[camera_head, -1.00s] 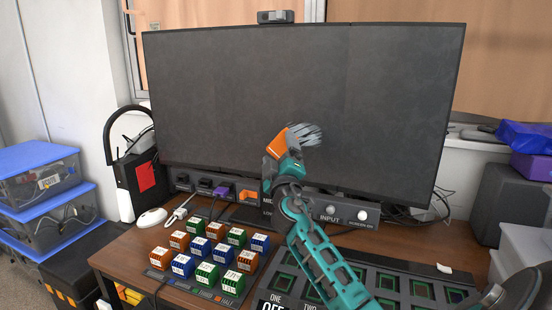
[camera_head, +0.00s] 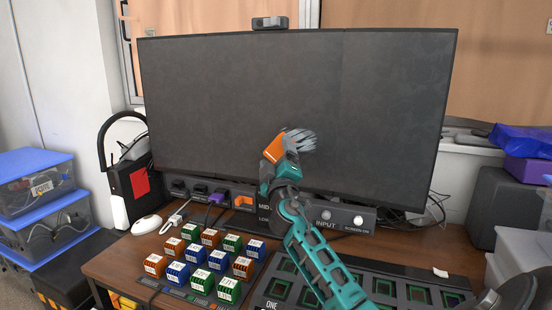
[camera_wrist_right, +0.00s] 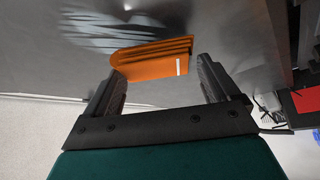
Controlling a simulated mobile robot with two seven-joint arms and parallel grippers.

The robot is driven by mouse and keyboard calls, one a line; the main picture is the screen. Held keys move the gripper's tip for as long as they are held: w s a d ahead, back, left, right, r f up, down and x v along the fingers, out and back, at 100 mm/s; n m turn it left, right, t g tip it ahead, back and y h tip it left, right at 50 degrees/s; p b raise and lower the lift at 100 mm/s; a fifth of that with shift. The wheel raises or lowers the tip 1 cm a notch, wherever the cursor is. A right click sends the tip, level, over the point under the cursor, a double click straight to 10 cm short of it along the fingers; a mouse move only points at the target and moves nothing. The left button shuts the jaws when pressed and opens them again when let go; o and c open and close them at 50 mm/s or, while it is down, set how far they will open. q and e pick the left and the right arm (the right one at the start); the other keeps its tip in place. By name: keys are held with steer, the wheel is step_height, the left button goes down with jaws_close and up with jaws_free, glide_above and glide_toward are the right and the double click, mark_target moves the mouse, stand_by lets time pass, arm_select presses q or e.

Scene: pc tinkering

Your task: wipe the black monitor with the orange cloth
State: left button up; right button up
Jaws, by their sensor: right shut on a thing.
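The black monitor (camera_head: 220,100) stands upright at the back of the desk, its wide dark screen facing me. My right gripper (camera_head: 278,154) is in front of the screen's lower middle, shut on the orange cloth (camera_head: 272,148). In the right wrist view the folded orange cloth (camera_wrist_right: 150,62) sits between the fingertips (camera_wrist_right: 157,80), against or very near the grey screen. A pale streaked patch (camera_head: 298,140) shows on the screen beside the cloth. Whether the cloth touches the screen is hard to tell. My left gripper is not in view.
Several coloured cubes (camera_head: 206,262) stand on the desk at front left. A control panel (camera_head: 320,213) runs below the monitor. A black tray (camera_head: 395,292) lies at front right. A webcam (camera_head: 270,23) sits on the monitor's top. Blue-lidded boxes (camera_head: 38,185) are stacked at far left.

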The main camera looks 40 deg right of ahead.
steer(key=shift+w+d, duration=0.15)
steer(key=shift+d, duration=0.25)
steer(key=shift+w+d+b, duration=0.15)
steer(key=shift+d+b, duration=0.05)
steer(key=shift+b, duration=0.1)
steer(key=shift+d, duration=0.15)
